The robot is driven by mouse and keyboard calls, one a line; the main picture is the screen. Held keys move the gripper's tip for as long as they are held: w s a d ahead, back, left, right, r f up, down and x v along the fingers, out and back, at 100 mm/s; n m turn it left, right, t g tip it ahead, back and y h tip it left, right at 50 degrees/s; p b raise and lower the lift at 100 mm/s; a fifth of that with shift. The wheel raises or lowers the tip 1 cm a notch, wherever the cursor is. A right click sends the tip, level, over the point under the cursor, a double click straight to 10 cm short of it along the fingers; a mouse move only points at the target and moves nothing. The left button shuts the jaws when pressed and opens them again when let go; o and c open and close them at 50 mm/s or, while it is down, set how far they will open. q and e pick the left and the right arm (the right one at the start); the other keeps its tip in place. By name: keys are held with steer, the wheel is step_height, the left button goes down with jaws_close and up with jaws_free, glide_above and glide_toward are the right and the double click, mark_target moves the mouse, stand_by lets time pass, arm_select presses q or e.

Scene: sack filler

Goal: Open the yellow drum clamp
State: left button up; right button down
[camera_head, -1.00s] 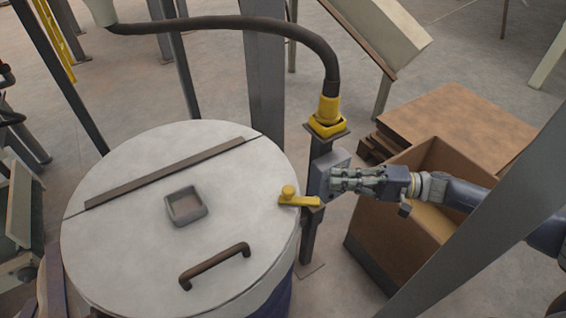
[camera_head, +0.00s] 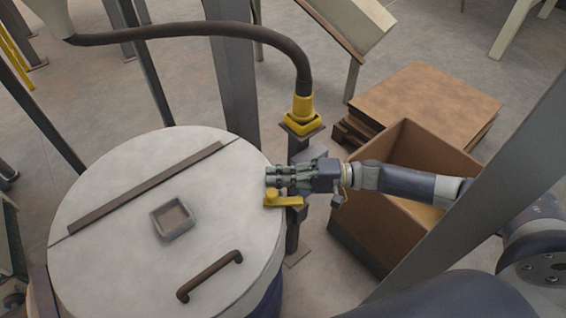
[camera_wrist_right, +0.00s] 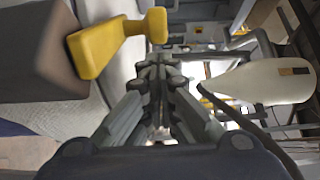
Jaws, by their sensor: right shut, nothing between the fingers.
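The yellow drum clamp (camera_head: 284,201) is a short lever with a round knob at the right rim of the white drum lid (camera_head: 120,215). My right gripper (camera_head: 270,175) is shut and empty, its fingertips just beyond the clamp's knob in the head view. In the right wrist view the clamp (camera_wrist_right: 100,47) lies up and left of the shut fingers (camera_wrist_right: 160,65), its knob near the fingertips. I cannot tell whether they touch. My left gripper is not in view.
A brown handle (camera_head: 208,276) and a small square frame (camera_head: 172,218) sit on the lid. A post with a yellow hose fitting (camera_head: 302,112) stands behind the gripper. An open cardboard box (camera_head: 375,215) is under the right arm. A grey beam (camera_head: 480,190) crosses at right.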

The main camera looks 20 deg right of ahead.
steer(key=shift+s+d+r, duration=0.1)
steer(key=shift+s+d, duration=0.05)
steer(key=shift+s, duration=0.65)
steer(key=shift+w, duration=0.1)
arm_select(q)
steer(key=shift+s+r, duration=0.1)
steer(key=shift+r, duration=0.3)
